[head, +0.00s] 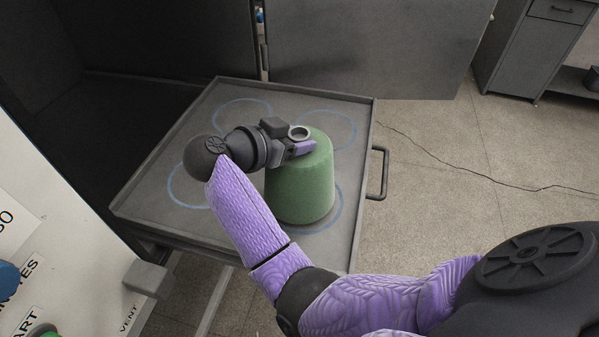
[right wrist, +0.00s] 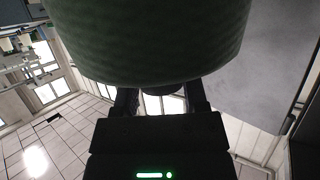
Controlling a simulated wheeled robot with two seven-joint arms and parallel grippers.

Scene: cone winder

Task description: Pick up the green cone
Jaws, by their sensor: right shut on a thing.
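The green cone (head: 301,188) stands upright on the grey tray (head: 237,226), over the blue ring at the near right. My right gripper (head: 303,140) is at the top of the cone, shut on it. In the right wrist view the cone (right wrist: 150,40) fills the top of the picture, with the gripper (right wrist: 160,95) fingers reaching in under its edge. The fingertips are hidden by the cone there. My left gripper is not in view.
The tray has more blue rings, with no other cone on them. A handle (head: 379,172) sticks out from its right side. A white panel with labels (head: 60,230) stands at the left. Open floor (head: 470,190) lies to the right, and a grey cabinet (head: 535,45) stands at the back right.

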